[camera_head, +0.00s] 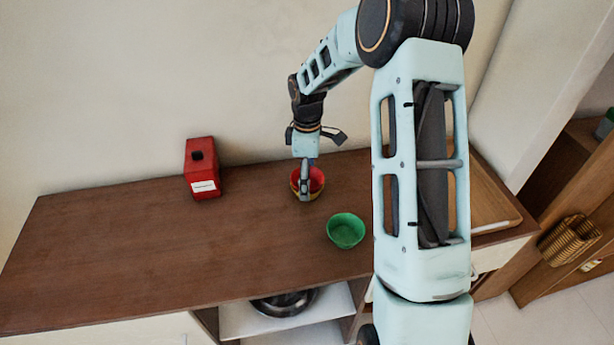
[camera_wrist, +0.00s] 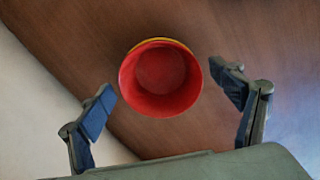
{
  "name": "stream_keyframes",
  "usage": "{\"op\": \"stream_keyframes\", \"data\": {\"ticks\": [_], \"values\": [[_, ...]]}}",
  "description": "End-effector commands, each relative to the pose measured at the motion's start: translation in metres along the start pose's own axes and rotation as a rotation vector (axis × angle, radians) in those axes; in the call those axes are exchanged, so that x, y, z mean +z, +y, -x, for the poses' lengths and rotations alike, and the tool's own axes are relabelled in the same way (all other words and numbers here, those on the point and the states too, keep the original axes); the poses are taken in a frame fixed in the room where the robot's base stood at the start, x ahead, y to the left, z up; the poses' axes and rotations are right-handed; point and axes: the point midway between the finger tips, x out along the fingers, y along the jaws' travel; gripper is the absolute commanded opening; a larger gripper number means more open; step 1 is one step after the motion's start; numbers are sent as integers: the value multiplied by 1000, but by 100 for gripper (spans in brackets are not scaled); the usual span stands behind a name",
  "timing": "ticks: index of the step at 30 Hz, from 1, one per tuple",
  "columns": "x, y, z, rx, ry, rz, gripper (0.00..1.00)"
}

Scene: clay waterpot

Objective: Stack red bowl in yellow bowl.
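The red bowl (camera_wrist: 160,79) sits inside the yellow bowl (camera_wrist: 162,41) on the brown counter, and only a thin strip of yellow rim shows past it in the wrist view. In the head view, the red bowl (camera_head: 317,178) and a sliver of the yellow bowl (camera_head: 313,197) show partly behind my gripper (camera_head: 305,188). In the wrist view, the two fingers of my gripper (camera_wrist: 168,92) are spread wide, one to each side of the red bowl, with nothing between their tips held. Gaps show between the fingers and the bowl there.
A green bowl (camera_head: 346,231) stands nearer the front, right of the stacked bowls. A red box-like canister (camera_head: 202,168) stands at the back left by the wall. The left part of the counter (camera_head: 110,240) is clear. A metal pot (camera_head: 283,302) sits on the shelf below.

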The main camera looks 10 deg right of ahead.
Motion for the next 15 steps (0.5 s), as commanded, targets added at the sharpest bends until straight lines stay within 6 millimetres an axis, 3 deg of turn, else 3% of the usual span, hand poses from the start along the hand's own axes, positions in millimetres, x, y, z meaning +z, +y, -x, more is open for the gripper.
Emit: {"op": "stream_keyframes", "data": {"ticks": [8,15], "values": [[0,1,7,2,1,0,85],[0,2,47,7,1,0,85]]}}
